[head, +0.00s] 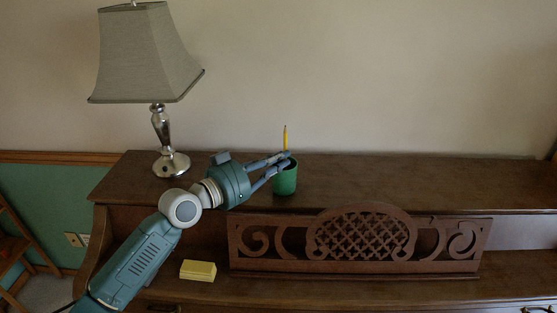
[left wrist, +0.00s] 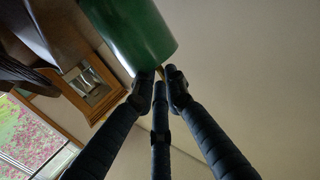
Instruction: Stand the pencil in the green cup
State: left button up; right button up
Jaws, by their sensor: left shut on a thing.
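The yellow pencil (head: 285,138) stands nearly upright at the green cup (head: 286,182) on the piano top. My left gripper (head: 286,158) is shut on the pencil, with its fingertips at the height of the cup's rim. The pencil's upper part shows above the fingers. Its lower end is hidden, so I cannot tell how deep it is in the cup. In the left wrist view the green cup (left wrist: 132,35) fills the top, close to the fingertips (left wrist: 160,80), and only a sliver of pencil shows between them. My right gripper is out of view.
A lamp (head: 160,133) with a grey shade stands on the piano top (head: 400,180) at the left. A yellow block (head: 198,270) lies on the lower ledge, left of the carved music stand (head: 360,240). The piano top right of the cup is clear.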

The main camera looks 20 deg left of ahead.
pick_arm(q)
jog(key=o, duration=0.8)
jog(key=shift+f, duration=0.1)
jog(key=v, duration=1.2)
dwell(0.4)
